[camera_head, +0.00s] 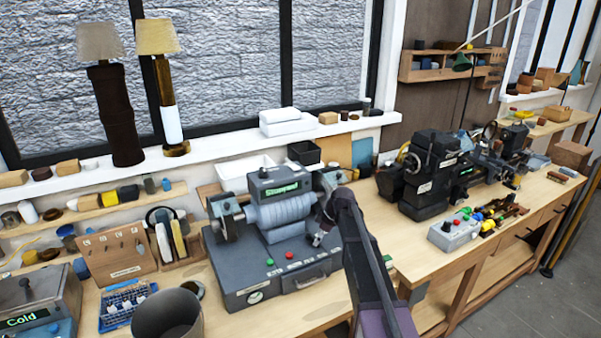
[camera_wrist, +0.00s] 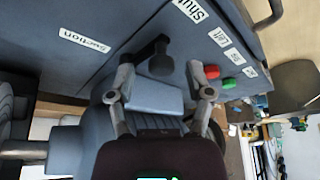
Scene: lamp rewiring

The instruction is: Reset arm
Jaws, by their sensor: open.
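My arm reaches in from the lower right in the head view. My gripper (camera_head: 319,238) is over the right front of a blue-grey bench machine (camera_head: 235,285), just above its sloped panel. In the wrist view my gripper (camera_wrist: 166,84) has its two fingers spread wide, with nothing held between them. Beyond the fingers is a black knob or lever (camera_wrist: 160,58) on the machine's panel. A red button (camera_wrist: 211,72) and a green button (camera_wrist: 229,83) are to the right of the fingers. I cannot tell whether the fingers touch the machine.
The machine's display (camera_head: 281,190) appears to read "Stopped". A dark lathe-like machine (camera_head: 425,180) and a grey button box (camera_head: 453,232) stand to the right. A grey bin (camera_head: 167,318) is at the front left. Two lamps (camera_head: 113,110) (camera_head: 165,90) stand on the sill.

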